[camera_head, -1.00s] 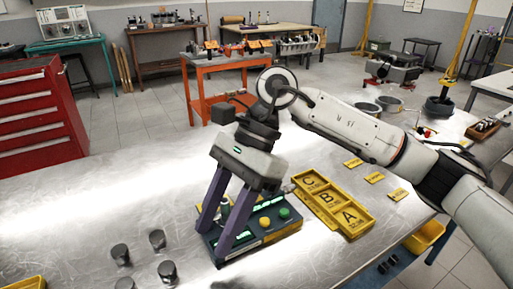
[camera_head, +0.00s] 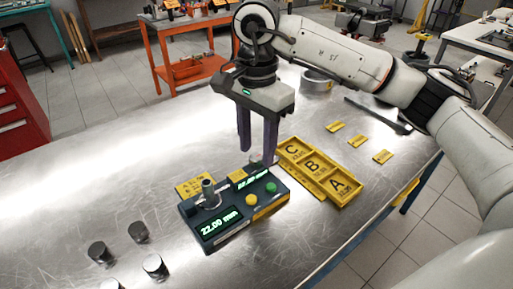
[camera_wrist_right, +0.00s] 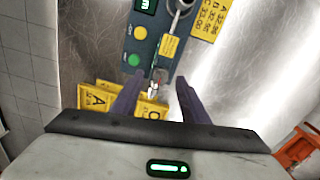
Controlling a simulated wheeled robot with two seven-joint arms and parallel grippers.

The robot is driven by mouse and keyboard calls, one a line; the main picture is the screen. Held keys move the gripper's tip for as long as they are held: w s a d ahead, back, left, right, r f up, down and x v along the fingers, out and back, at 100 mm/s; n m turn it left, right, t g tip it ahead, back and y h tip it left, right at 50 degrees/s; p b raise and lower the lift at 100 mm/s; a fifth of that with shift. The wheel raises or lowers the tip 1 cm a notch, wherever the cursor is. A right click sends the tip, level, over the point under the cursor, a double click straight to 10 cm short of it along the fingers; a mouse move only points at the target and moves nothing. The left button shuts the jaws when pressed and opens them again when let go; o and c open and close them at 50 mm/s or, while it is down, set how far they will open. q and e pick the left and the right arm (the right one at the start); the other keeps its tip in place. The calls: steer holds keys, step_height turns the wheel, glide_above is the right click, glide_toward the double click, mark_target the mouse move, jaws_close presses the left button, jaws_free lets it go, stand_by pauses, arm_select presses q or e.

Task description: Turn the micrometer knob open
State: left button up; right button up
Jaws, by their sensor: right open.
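The micrometer (camera_head: 228,228) is a dark blue-green box on the metal table, with a lit front display reading 22.00 mm, a yellow button (camera_head: 252,200) and a green button (camera_head: 271,187). A grey upright cylinder (camera_head: 208,190) stands on its left part. My right gripper (camera_head: 257,155) is open, fingers pointing down at the box's far right end. In the right wrist view, a small silvery part (camera_wrist_right: 154,90), possibly the knob, shows at the box's end between the open fingertips (camera_wrist_right: 158,80). I cannot tell whether they touch it. My left gripper is out of view.
A yellow tray (camera_head: 335,198) marked A, B and C lies right of the box. A yellow label card (camera_head: 196,183) lies behind it. Several dark cylinders (camera_head: 139,232) stand at the front left. Yellow tags (camera_head: 358,140) lie at right.

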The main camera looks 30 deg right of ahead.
steer(key=shift+f, duration=0.65)
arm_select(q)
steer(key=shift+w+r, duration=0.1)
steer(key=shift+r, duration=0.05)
arm_select(e)
jaws_close()
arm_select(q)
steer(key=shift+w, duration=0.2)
